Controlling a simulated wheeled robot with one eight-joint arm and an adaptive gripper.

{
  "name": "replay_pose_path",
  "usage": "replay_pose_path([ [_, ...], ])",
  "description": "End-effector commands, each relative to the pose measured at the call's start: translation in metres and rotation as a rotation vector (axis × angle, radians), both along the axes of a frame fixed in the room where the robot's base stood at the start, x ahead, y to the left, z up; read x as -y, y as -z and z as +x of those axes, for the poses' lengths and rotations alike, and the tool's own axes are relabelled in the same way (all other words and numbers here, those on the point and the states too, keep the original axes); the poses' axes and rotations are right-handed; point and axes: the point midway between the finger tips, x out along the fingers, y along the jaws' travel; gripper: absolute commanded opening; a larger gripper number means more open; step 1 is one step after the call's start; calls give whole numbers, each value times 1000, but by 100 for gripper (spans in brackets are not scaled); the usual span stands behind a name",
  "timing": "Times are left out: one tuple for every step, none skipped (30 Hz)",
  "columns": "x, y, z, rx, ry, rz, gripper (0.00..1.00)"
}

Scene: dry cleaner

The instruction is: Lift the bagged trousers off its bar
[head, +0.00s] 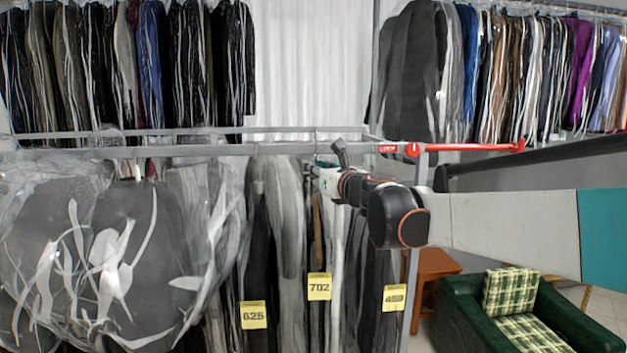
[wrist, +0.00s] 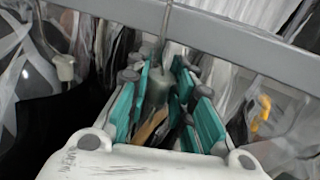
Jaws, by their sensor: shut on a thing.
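My gripper (head: 324,167) is at the bar (head: 280,149) in the head view, reaching in from the right. In the wrist view its teal fingers (wrist: 160,88) are closed around the grey neck of a hanger (wrist: 158,86). The hanger's thin metal hook (wrist: 166,22) rises to the grey bar (wrist: 240,52); whether it still rests on it is not clear. Below hang the bagged trousers (head: 317,222), seen as a narrow brown strip in clear plastic, near a yellow tag 702 (head: 319,286). Much of the hanger is hidden by my gripper.
Bagged garments crowd both sides, with tags 625 (head: 253,315) and 459 (head: 395,298). A large bulging bag (head: 110,250) fills the left. A red arm (head: 470,148) extends right from the bar's end. A green armchair (head: 510,315) and wooden stool (head: 434,275) stand lower right.

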Motion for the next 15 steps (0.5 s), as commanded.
replay_pose_path([
  [0, 0, -5, 0, 0, 0, 0],
  [0, 0, -7, 0, 0, 0, 0],
  [0, 0, -11, 0, 0, 0, 0],
  [0, 0, -14, 0, 0, 0, 0],
  [0, 0, -16, 0, 0, 0, 0],
  [0, 0, -21, 0, 0, 0, 0],
  [0, 1, -25, 0, 0, 0, 0],
  [0, 1, -29, 0, 0, 0, 0],
  [0, 1, -35, 0, 0, 0, 0],
  [0, 1, -40, 0, 0, 0, 0],
  [0, 1, -46, 0, 0, 0, 0],
  [0, 1, -54, 0, 0, 0, 0],
  [0, 1, -61, 0, 0, 0, 0],
  [0, 1, -68, 0, 0, 0, 0],
  [0, 1, -78, 0, 0, 0, 0],
])
